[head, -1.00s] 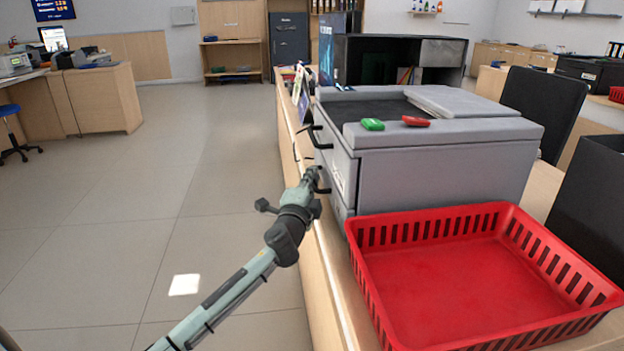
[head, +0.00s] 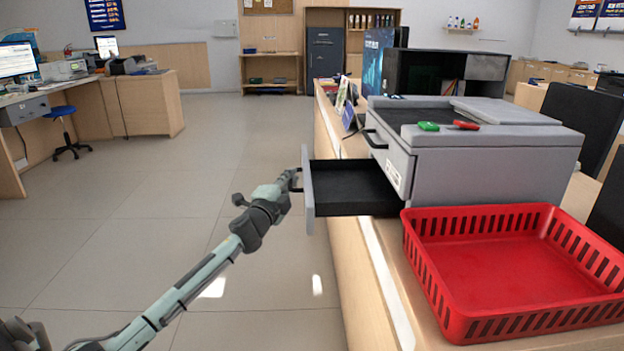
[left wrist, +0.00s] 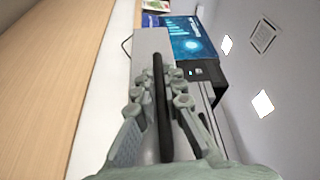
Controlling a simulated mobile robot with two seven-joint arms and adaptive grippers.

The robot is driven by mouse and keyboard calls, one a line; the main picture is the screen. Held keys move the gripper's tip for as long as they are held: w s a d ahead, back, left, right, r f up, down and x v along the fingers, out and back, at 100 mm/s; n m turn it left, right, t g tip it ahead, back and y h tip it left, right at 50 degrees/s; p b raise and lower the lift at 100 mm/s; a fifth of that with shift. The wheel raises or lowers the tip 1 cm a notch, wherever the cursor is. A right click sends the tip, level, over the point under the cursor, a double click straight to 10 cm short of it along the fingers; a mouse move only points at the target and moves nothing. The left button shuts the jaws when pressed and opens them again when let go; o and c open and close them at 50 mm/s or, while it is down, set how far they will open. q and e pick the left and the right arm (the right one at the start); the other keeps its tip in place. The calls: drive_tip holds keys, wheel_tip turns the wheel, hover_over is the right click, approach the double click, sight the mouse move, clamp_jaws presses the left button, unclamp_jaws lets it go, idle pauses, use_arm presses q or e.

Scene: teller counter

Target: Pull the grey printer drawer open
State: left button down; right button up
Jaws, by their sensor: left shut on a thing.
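The grey printer (head: 490,155) stands on the counter. Its lower grey drawer (head: 308,190) is pulled out to the left, past the counter edge, and its dark inside (head: 355,185) looks empty. My left gripper (head: 291,180) is at the drawer front, shut on its black handle. In the left wrist view the dark handle bar (left wrist: 164,110) runs between the fingers of my left gripper (left wrist: 163,82). The upper drawer is closed, with its own black handle (head: 374,139). My right gripper is not in view.
A red basket (head: 515,275) sits on the counter in front of the printer. A green item (head: 428,126) and a red item (head: 466,125) lie on top of the printer. The floor (head: 225,150) left of the counter is clear.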

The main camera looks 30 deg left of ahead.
use_arm(q)
drive_tip(key=shift+s+a, duration=0.65)
drive_tip(key=shift+a, duration=0.2)
drive_tip(key=shift+s+a, duration=0.65)
drive_tip(key=shift+a, duration=0.2)
drive_tip(key=c, duration=1.6)
unclamp_jaws()
drive_tip(key=shift+s, duration=0.1)
drive_tip(key=v, duration=1.2)
drive_tip(key=shift+f, duration=0.1)
